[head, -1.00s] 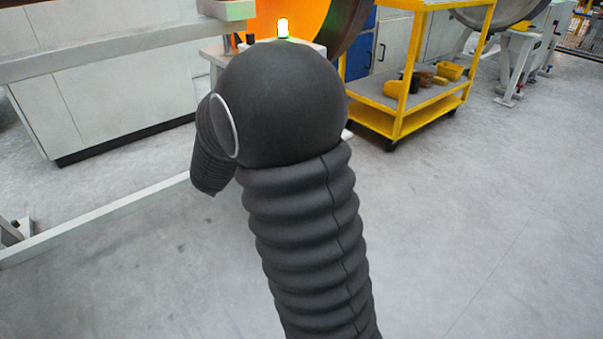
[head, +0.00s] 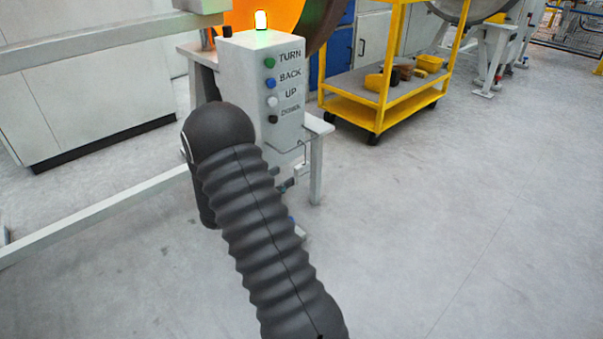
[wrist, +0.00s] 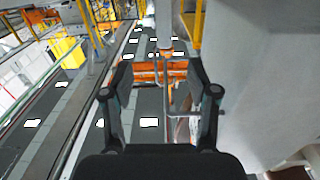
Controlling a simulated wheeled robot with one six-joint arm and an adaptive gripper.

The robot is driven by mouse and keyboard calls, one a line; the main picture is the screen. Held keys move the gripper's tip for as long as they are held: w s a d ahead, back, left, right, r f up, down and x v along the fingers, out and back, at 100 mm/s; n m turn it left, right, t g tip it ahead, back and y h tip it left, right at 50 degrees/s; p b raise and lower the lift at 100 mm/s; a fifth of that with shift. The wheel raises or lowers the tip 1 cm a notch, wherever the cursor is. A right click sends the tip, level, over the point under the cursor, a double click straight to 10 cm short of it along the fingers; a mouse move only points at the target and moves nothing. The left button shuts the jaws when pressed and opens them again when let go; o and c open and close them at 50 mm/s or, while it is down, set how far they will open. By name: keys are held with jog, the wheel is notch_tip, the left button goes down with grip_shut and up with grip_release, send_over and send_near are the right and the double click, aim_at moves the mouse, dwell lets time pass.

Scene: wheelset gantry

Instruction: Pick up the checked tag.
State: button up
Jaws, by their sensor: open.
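I cannot make out the checked tag in either view; my arm hides part of the stand in the head view. My gripper (wrist: 160,66) is open in the wrist view, with its two dark fingers apart and nothing held between them. Beyond the fingers are an orange part (wrist: 150,72) and a grey bent pipe (wrist: 168,98), with no visible contact. In the head view my dark ribbed arm covers the lower left of the control box, and my gripper is hidden there.
The control box (head: 240,62) has labelled buttons and a lit lamp (head: 261,19) on top. A white rail (head: 100,220) runs low at the left. A yellow cart (head: 385,98) stands behind right. The grey floor (head: 450,220) at right is clear. A pale surface (wrist: 262,80) fills the wrist view's right.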

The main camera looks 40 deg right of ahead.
aim_at(304, 164)
jog(key=d, duration=0.6)
jog(key=w+d, duration=0.1)
jog(key=d, duration=0.2)
jog(key=shift+d+b, duration=0.15)
jog(key=shift+b, duration=0.15)
grip_shut()
